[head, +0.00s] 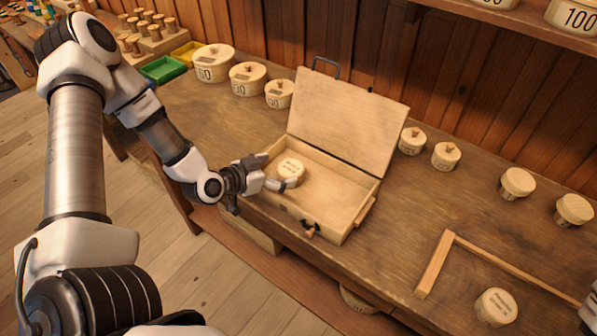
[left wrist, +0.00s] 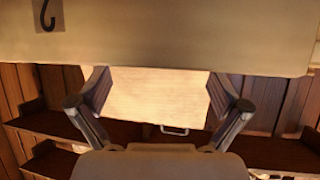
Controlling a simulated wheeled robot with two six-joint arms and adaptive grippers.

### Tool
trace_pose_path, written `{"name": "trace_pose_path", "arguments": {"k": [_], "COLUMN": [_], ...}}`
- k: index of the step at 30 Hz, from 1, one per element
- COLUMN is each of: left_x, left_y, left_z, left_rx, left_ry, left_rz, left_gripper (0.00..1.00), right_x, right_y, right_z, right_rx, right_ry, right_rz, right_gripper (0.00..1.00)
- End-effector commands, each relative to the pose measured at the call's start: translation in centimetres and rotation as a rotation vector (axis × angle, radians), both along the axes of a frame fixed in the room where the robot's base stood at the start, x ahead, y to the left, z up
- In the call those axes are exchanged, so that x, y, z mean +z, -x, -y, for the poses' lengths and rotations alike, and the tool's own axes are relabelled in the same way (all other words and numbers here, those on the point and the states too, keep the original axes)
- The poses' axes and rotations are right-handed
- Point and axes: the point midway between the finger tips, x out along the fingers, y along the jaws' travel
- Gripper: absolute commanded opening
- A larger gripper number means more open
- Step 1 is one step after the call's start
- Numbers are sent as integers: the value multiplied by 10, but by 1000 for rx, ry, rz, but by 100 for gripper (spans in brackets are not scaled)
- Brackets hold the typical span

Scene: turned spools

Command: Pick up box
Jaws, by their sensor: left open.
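A pale wooden case (head: 349,213) stands on the workbench with its lid (head: 347,118) raised. A round, labelled wooden box (head: 291,169) sits inside at the left. My left gripper (head: 279,173) is open at the case's left end, with its fingers on either side of the round box; I cannot tell whether they touch it. In the left wrist view the open fingers (left wrist: 160,105) frame a bright wooden panel, and a broad pale surface (left wrist: 190,40) with a dark mark fills the top.
Several lidded round boxes stand behind the case, such as one at left (head: 213,63) and one at right (head: 446,155). A wooden strip frame (head: 435,265) and a labelled round piece (head: 496,307) lie at front right. Green (head: 163,69) and yellow trays are at back left.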

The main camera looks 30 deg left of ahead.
Motion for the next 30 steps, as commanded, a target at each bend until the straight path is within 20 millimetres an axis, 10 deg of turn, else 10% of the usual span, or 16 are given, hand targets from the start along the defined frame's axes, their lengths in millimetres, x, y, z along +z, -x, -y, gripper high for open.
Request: {"name": "trace_pose_path", "arguments": {"k": [20, 25, 30], "left_x": [-31, -31, -32], "left_y": [-48, -48, -47], "left_z": [16, 16, 16], "left_rx": [1, 0, 0], "left_ry": [4, 3, 3], "left_rz": [-1, -1, -2], "left_gripper": [100, 47, 42], "right_x": [-3, -3, -3], "right_y": [0, 0, 0], "right_z": [0, 0, 0], "right_rx": [1, 1, 1], "right_ry": [0, 0, 0], "right_rz": [-1, -1, -1], "right_gripper": [43, 43, 43]}}
